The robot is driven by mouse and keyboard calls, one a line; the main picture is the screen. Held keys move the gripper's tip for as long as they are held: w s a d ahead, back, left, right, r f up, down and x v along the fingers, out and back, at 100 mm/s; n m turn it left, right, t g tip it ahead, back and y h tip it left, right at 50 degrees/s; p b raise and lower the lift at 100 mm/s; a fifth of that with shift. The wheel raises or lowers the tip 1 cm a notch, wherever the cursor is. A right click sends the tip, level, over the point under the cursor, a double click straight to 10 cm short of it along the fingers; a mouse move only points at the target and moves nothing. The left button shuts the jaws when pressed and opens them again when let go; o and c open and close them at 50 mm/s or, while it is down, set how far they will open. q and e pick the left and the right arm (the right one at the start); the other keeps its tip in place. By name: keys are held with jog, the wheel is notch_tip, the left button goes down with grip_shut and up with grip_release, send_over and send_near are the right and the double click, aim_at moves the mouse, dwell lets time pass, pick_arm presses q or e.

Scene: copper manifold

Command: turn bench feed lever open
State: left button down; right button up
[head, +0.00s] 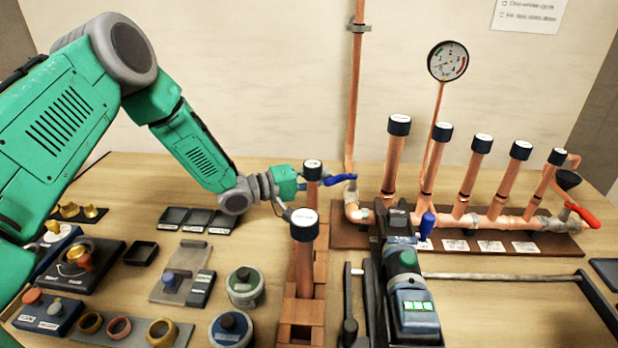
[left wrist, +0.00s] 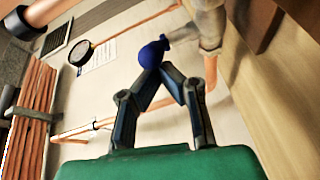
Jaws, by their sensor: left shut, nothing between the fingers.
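A blue lever (head: 341,179) sticks out to the left at the left end of the copper manifold (head: 470,222), by the foot of the tall vertical pipe. Its rounded blue end (left wrist: 152,52) shows in the left wrist view, just beyond my fingertips. My left gripper (head: 322,183) reaches in from the left, partly hidden behind a capped copper pipe. In the left wrist view my left gripper (left wrist: 166,72) has its fingertips together with nothing between them. They are close to the lever's end; I cannot tell whether they touch it. My right gripper is not in view.
Capped copper pipes (head: 304,255) stand in a wooden rack in front of my gripper. A second blue handle (head: 427,224) and a red lever (head: 582,214) are on the manifold. A dark tool (head: 412,300) stands at centre front. Trays and fittings cover the left bench.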

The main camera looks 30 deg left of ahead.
aim_at(328, 184)
pick_arm(q)
jog(key=shift+s+d, duration=0.35)
jog(key=shift+d, duration=0.15)
jog(key=shift+s+d, duration=0.25)
jog(key=shift+d, duration=0.25)
jog(key=shift+s+d, duration=0.2)
jog(key=shift+d, duration=0.4)
